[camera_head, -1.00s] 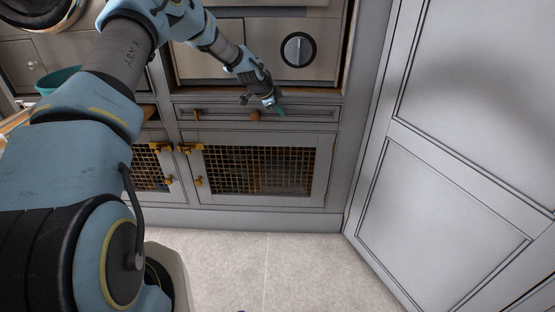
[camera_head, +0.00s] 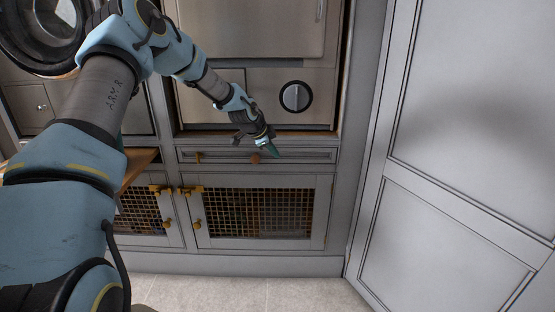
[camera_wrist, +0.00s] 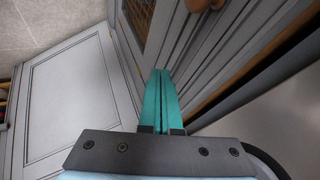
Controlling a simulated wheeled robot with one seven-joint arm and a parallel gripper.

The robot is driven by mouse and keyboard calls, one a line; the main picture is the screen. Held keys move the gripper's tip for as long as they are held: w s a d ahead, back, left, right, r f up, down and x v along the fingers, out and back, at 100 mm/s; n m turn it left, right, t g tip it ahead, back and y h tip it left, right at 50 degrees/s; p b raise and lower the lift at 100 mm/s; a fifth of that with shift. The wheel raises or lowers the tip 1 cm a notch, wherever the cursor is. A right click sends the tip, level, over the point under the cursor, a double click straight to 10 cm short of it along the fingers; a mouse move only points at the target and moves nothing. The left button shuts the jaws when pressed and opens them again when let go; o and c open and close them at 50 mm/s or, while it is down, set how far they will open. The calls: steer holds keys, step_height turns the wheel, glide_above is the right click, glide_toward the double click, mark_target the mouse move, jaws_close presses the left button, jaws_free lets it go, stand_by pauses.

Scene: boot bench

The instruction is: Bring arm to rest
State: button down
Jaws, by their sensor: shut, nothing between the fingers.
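My gripper (camera_head: 273,151) is in front of the narrow drawer (camera_head: 312,156) below the steel appliance in the head view. Its two teal fingers are together and hold nothing. In the wrist view the closed fingers (camera_wrist: 161,98) point along the grey cabinet front. A round knob (camera_head: 255,159) on the drawer is close to the fingers; I cannot tell whether they touch it. My arm reaches from the left side of the picture across the upper middle.
The steel appliance (camera_head: 250,40) with a round dial (camera_head: 295,96) stands above the drawer. Cabinet doors with brass mesh (camera_head: 258,212) are below. A large grey panelled door (camera_head: 455,215) stands on the right. A wooden surface (camera_head: 138,163) lies behind my arm. The floor (camera_head: 250,292) in front is clear.

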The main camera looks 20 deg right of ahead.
steer(key=s+a+r+n+y+p, duration=0.2)
steer(key=s+a+r+n, duration=0.25)
steer(key=a, duration=0.55)
steer(key=s+a+r+n+y+p, duration=0.1)
steer(key=s+a+r+n, duration=0.3)
steer(key=a, duration=0.6)
steer(key=s+a+r+n+y+p, duration=0.25)
steer(key=s+a+r, duration=0.2)
steer(key=a, duration=0.55)
steer(key=s+a+r+n+g+p, duration=0.1)
steer(key=s+a+r+n+p, duration=0.1)
steer(key=s+a+n, duration=0.7)
steer(key=s+a+r+y, duration=0.1)
steer(key=s+a, duration=0.2)
steer(key=s, duration=0.1)
steer(key=shift+s+n+g, duration=0.3)
steer(key=shift+s+n, duration=0.05)
steer(key=shift+n, duration=0.05)
steer(key=c, duration=1.6)
jaws_free()
